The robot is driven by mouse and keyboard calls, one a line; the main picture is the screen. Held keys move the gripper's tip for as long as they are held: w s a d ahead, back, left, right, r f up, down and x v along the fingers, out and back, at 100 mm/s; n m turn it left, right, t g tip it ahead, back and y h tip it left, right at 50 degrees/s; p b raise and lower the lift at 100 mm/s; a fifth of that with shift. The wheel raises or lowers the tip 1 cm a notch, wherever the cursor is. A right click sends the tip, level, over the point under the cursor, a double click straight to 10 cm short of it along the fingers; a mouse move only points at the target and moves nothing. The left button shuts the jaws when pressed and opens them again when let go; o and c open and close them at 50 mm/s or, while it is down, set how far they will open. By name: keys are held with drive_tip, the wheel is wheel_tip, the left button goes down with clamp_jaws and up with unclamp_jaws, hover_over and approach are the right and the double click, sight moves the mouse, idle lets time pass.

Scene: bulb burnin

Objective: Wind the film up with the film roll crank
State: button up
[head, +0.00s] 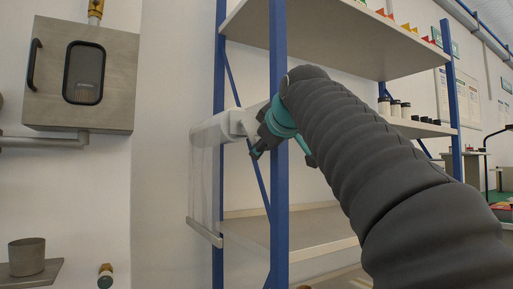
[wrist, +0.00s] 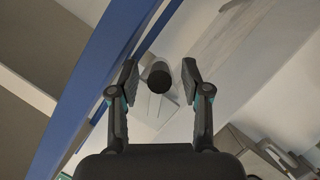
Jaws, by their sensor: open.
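The film roll (head: 215,127) is a white roll mounted beside the blue shelf post. A clear film sheet (head: 207,175) hangs from it, with a pale bar (head: 205,232) along its bottom edge. In the wrist view a dark round knob (wrist: 160,78), apparently the crank's grip, sits between the fingers with a white part below it. My gripper (wrist: 159,72) is open, with one finger on each side of the knob and small gaps visible. In the head view my gripper (head: 262,140) is at the roll's right end, partly behind the blue post and my arm; the knob is hidden there.
Blue shelf posts (head: 278,150) stand right beside my gripper, and a shelf board (head: 320,35) is above it. A lower shelf (head: 300,232) is bare. A metal box (head: 80,75) hangs on the left wall, with a grey cup (head: 27,257) below.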

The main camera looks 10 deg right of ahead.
drive_tip(key=shift+w+f, duration=0.2)
drive_tip(key=shift+w, duration=0.35)
clamp_jaws()
drive_tip(key=shift+a, duration=0.1)
